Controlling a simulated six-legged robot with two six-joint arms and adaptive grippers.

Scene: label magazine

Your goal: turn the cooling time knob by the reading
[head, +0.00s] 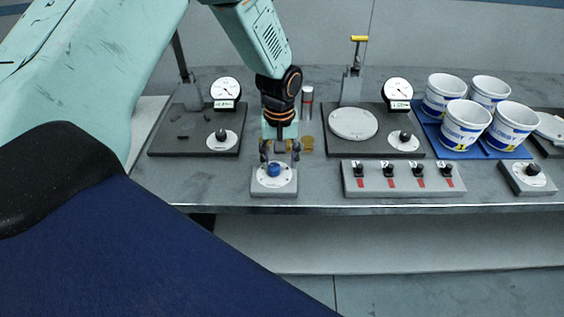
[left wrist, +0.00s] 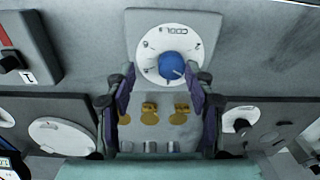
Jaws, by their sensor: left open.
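A blue knob (head: 274,169) sits on a round white dial with printed marks, on a small grey box at the bench's front edge. In the left wrist view the blue knob (left wrist: 172,65) shows on its white dial (left wrist: 152,43), with a light pointer line on it. My left gripper (head: 279,157) is open, pointing down just above and behind the knob. In the left wrist view its two fingers (left wrist: 164,95) are spread, with the knob beyond their tips; I cannot tell whether they touch it. My right gripper is not in view.
Two dark stations with gauges (head: 226,88) (head: 397,88) and black knobs stand left and right. A switch box (head: 402,178) lies right of the blue knob. White tubs (head: 463,125) stand on a blue mat. Brass discs (left wrist: 150,118) lie behind the knob box.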

